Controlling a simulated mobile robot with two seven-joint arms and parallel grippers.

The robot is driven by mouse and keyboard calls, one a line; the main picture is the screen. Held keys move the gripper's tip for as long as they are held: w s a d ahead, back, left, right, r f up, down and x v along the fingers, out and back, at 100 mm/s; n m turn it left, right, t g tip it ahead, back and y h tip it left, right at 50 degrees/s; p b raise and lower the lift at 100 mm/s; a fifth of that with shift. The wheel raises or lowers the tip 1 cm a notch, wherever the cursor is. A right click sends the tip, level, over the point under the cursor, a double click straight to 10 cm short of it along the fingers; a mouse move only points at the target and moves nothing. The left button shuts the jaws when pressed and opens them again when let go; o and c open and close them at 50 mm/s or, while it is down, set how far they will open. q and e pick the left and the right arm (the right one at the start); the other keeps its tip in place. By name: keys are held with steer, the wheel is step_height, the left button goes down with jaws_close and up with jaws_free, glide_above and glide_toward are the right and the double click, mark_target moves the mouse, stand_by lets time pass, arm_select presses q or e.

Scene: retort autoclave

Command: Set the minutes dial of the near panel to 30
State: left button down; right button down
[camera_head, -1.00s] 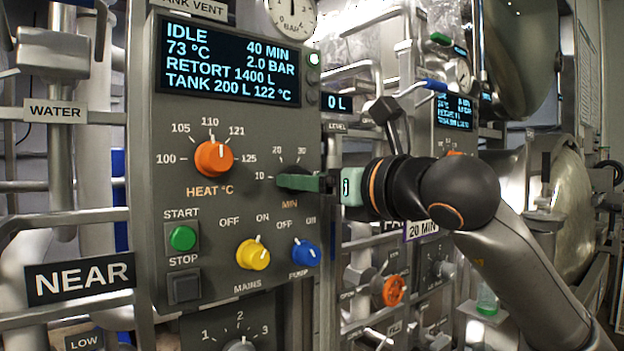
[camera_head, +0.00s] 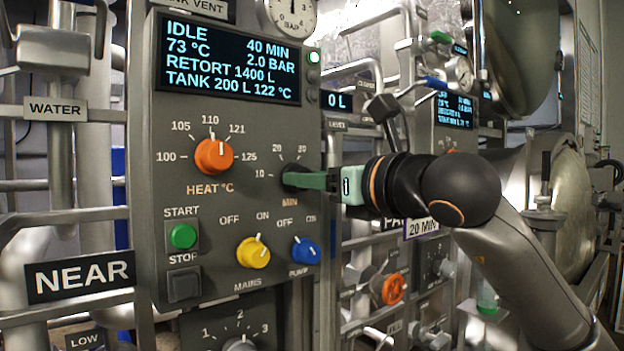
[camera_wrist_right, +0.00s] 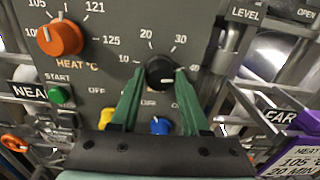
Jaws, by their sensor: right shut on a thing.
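The near panel (camera_head: 225,230) is a grey box with a lit display (camera_head: 230,60) that reads IDLE and 40 MIN. Its black minutes dial (camera_head: 293,168) sits right of the orange heat dial (camera_head: 214,157). My right gripper (camera_head: 287,179) is at the minutes dial with its green fingers, and its arm comes in from the right. In the right wrist view the dial (camera_wrist_right: 159,70) lies between the two fingertips (camera_wrist_right: 160,84), which are shut on its sides. The dial's white mark points right, towards the 40. My left gripper is not in view.
Below the dial are a yellow mains knob (camera_head: 253,253) and a blue pump knob (camera_head: 305,251). A green start button (camera_head: 183,237) is at lower left. Pipes and a level sign (camera_head: 338,103) stand close right of the panel. A second panel (camera_head: 455,110) is farther back.

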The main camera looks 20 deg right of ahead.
arm_select(q)
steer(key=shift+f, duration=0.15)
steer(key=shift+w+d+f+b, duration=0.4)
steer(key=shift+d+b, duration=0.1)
steer(key=shift+b, duration=0.5)
arm_select(e)
steer(key=shift+a+n, duration=0.1)
steer(key=shift+n, duration=5)
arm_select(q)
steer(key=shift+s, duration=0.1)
arm_select(e)
steer(key=shift+c, duration=1.9)
jaws_free()
steer(key=shift+s, duration=0.15)
